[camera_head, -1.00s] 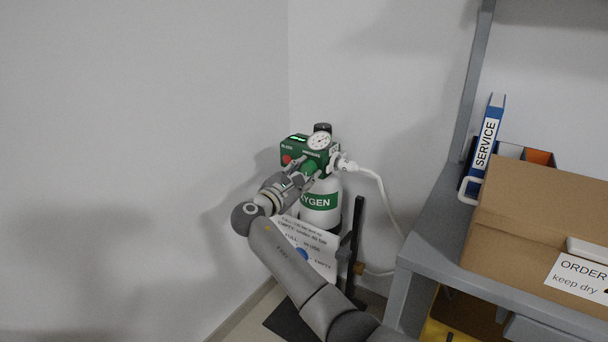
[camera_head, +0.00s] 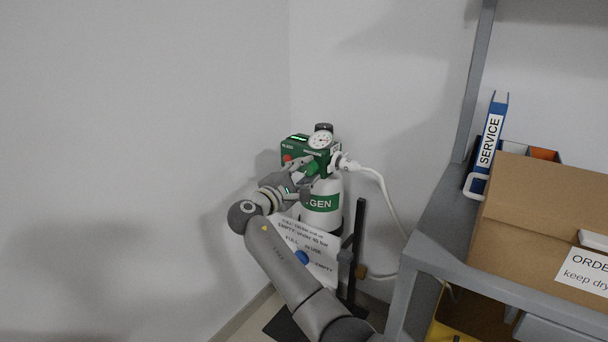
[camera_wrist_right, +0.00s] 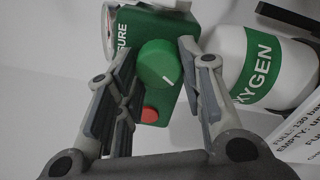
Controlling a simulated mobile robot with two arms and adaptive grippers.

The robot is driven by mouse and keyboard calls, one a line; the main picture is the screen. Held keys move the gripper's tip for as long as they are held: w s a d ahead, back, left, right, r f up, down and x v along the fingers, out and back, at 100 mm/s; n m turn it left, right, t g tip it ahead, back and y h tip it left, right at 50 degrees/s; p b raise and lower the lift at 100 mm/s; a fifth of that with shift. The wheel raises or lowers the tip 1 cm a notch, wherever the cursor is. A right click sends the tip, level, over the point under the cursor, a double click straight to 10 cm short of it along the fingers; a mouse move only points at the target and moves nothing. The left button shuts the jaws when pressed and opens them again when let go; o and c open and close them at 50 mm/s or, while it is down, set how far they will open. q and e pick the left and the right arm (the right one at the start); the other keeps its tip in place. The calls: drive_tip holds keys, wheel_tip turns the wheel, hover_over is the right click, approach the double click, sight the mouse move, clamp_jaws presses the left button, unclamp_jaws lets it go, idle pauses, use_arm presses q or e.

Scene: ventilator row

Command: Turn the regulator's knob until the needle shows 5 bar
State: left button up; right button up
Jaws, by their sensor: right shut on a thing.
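The green regulator (camera_head: 292,146) sits on top of a white oxygen cylinder (camera_head: 321,220) in the corner. Its round white gauge (camera_head: 320,140) faces me, but the needle is too small to read. My left gripper is not in view.
A white hose (camera_head: 380,190) runs from the regulator down behind the grey shelf (camera_head: 450,245). On the shelf are a cardboard box (camera_head: 540,205) and a blue service binder (camera_head: 490,140). A printed sign (camera_head: 310,250) hangs before the cylinder. Walls are close behind and left.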

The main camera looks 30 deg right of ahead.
drive_tip(key=shift+f, duration=0.1)
idle(0.3)
drive_tip(key=o, duration=1)
drive_tip(key=v, duration=1.2)
